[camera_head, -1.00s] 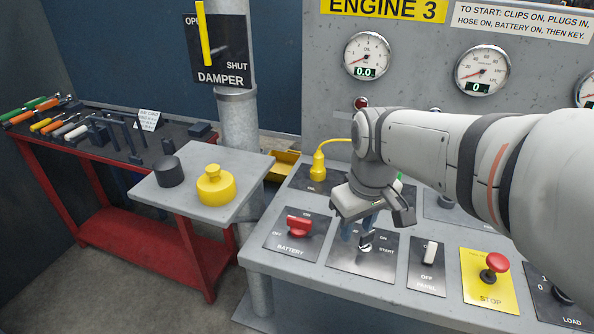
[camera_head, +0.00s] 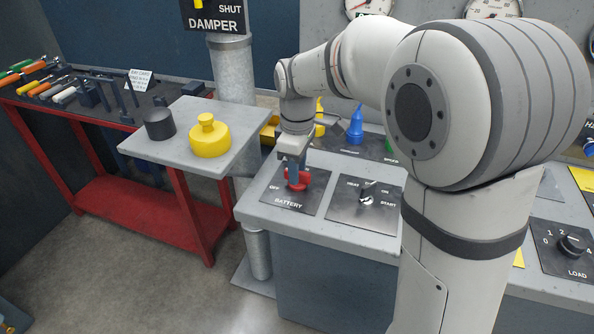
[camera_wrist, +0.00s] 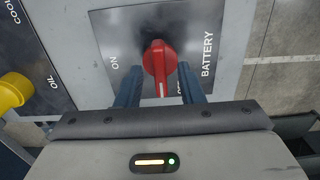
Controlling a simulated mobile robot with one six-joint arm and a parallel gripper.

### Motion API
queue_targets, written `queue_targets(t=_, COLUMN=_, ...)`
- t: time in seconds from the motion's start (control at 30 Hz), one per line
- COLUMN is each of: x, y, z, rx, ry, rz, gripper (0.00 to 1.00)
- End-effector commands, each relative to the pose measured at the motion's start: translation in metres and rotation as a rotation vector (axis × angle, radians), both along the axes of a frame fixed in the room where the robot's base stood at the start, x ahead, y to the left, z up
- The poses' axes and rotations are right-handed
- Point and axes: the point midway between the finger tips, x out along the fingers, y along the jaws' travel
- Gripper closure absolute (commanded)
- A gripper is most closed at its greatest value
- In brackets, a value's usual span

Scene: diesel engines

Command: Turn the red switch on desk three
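The red battery switch (camera_head: 300,179) stands on a dark plate marked BATTERY, with OFF at its left, on the grey desk (camera_head: 330,229). In the wrist view the red switch (camera_wrist: 160,62) lies between the two blue fingers of my gripper (camera_wrist: 160,85). Some gap shows between each finger and the switch, so the fingers look open around it. In the head view my gripper (camera_head: 293,168) is right over the switch and hides part of it. The wrist view shows the words ON and BATTERY; the OFF label is mostly hidden by a finger.
The key switch (camera_head: 368,190) sits on the plate to the right. Blue (camera_head: 356,125) and yellow plugs stand behind, near my wrist. A small grey shelf with a yellow cap (camera_head: 209,139) and a black cap (camera_head: 159,124) is at left. A red tool bench stands further left.

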Motion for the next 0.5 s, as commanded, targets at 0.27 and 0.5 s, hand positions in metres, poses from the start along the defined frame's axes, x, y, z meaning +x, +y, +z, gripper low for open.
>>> queue_targets(t=0.27, x=-0.0001, y=0.0003, z=-0.0106, rx=0.001, ry=-0.001, rz=0.0, gripper=0.65)
queue_targets(t=0.5, x=-0.0002, y=0.0005, z=-0.0103, rx=0.001, ry=-0.001, rz=0.0, gripper=0.74)
